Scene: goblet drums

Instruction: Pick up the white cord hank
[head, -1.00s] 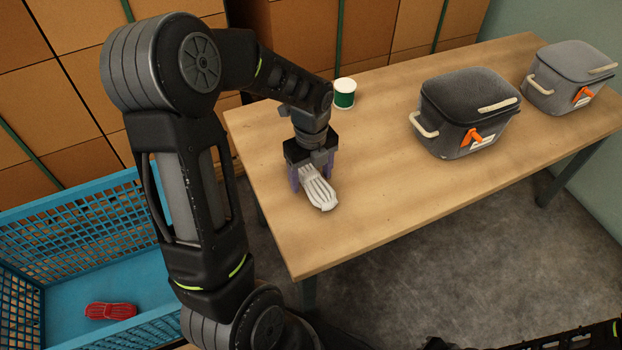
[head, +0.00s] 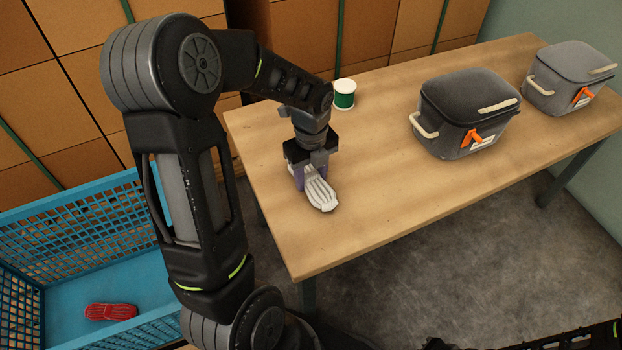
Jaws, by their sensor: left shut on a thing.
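The white cord hank (head: 319,192) lies on the wooden table near its left front edge, in the head view. My left gripper (head: 312,180) reaches down over the hank's far end, with its purple fingers closed on it. The near end of the hank sticks out toward the table's front. The part of the hank between the fingers is partly hidden by the gripper. The hank looks to be at table height; I cannot tell any gap under it. My right gripper is not in view.
A green and white spool (head: 344,94) stands behind the gripper. A dark lidded bag (head: 468,105) and a grey one (head: 570,75) stand on the right of the table (head: 400,190). A blue crate (head: 75,290) at lower left holds a red hank (head: 111,311). Stacked boxes line the back.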

